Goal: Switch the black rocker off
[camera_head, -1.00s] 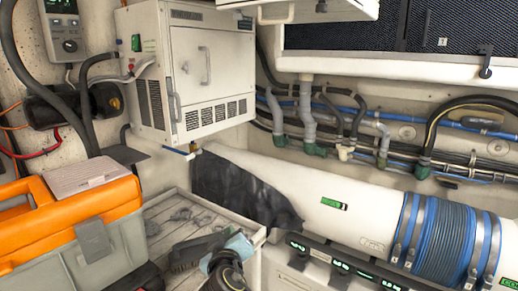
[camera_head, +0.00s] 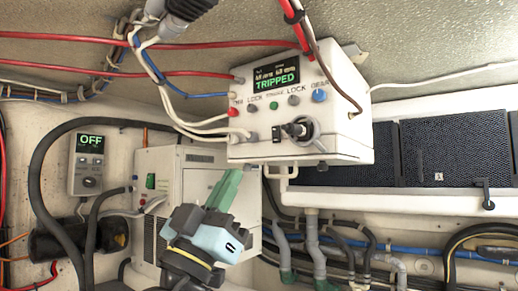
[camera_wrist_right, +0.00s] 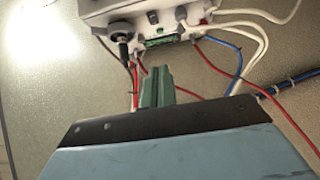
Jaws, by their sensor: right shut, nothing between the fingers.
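A white control box (camera_head: 300,145) hangs under the ceiling in the head view, its green display (camera_head: 277,78) reading "TRIPPED". On its front, a small black part (camera_head: 277,133), which looks like the rocker, sits left of a black knob or key with a grey ring (camera_head: 301,131). My right gripper (camera_head: 231,178) is below and left of the box, its green fingers shut, empty and pointing up. In the right wrist view, the fingers (camera_wrist_right: 157,82) point at the box (camera_wrist_right: 150,12), apart from it as far as I can tell. The rocker is not clear there. My left gripper is not in view.
Red, blue and white cables (camera_head: 190,125) run to the box's left side, near my right gripper. A white cabinet (camera_head: 160,185) stands behind the gripper. A grey unit (camera_head: 88,163) at left shows "OFF". Dark mesh panels (camera_head: 435,150) are at right.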

